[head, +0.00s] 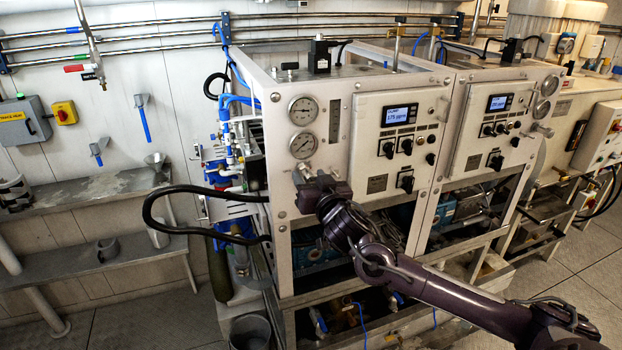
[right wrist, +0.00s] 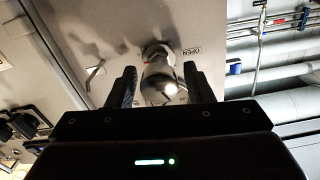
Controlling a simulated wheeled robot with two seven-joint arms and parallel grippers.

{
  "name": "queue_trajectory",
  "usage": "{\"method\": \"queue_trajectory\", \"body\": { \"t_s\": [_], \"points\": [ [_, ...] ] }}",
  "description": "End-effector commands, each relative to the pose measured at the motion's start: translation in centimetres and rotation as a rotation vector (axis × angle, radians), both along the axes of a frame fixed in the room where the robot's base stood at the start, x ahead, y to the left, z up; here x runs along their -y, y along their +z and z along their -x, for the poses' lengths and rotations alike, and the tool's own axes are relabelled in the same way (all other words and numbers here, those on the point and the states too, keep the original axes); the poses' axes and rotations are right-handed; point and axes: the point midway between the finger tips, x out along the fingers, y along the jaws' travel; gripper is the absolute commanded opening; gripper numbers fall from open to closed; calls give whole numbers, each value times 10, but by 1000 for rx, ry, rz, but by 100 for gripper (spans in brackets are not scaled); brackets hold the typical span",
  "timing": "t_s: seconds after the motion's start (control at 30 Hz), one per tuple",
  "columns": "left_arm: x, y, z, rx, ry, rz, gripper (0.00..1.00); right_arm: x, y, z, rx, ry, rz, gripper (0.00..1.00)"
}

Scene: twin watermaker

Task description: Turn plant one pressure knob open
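The plant one pressure knob (right wrist: 162,82) is a silver metal knob on the pale panel, with an "OPEN" label (right wrist: 190,51) beside it, upside down in the right wrist view. In the head view the knob (head: 304,171) shows low on the left unit's front, below two round gauges, partly hidden by my gripper. My right gripper (head: 314,183) is at the knob; in the right wrist view its two dark fingers (right wrist: 160,86) stand on either side of the knob, with narrow gaps showing. It looks open around the knob. My left gripper is not in view.
The left unit's panel (head: 368,165) carries a lit display (head: 399,115) and black switches to the right of the knob. A similar unit (head: 482,150) stands to its right. Blue hoses and a black hose (head: 150,210) run along the left side. Grey shelves (head: 85,188) are farther left.

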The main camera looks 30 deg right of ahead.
Motion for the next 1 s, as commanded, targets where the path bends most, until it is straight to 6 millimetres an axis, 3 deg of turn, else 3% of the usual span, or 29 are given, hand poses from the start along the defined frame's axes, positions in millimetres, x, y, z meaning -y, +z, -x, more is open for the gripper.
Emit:
{"method": "queue_trajectory", "body": {
  "t_s": [0.03,0.3,0.67,1.0],
  "points": [
    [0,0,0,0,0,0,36,0,0,0,0,0,0,40],
    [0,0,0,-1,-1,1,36,0,0,0,0,0,0,8],
    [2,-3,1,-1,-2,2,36,0,-1,0,-17,-1,70,8],
    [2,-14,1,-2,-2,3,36,0,-2,0,-78,-2,326,8]
  ]
}}
